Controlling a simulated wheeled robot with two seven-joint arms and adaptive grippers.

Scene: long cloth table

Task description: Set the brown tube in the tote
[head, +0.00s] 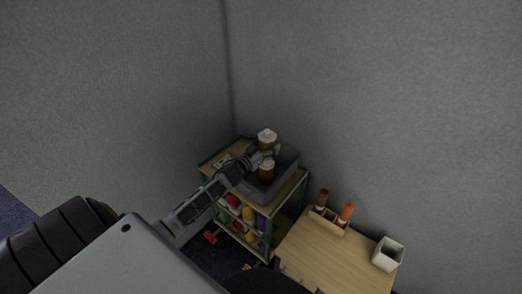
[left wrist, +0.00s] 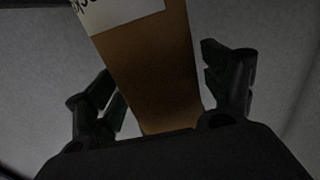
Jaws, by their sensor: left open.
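A brown tube with a white, lettered label (left wrist: 155,70) stands between the fingers of my left gripper (left wrist: 165,90) in the left wrist view; it looks tilted there. Gaps show beside the fingers, which are open. In the head view my left gripper (head: 256,160) reaches to the grey tote (head: 289,166) on the shelf unit's top. Two brown, pale-capped containers show there, one behind the gripper (head: 267,143) and one in front (head: 266,170). I cannot tell which is the one between the fingers, or whether it rests on the tote's floor. My right gripper is out of view.
The shelf unit (head: 210,166) holds several coloured items on lower levels and stands near the wall corner. To its right, a wooden table (head: 325,258) carries a small holder (head: 327,221) with brown and orange tubes, and a white square container (head: 388,254). The table's middle is clear.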

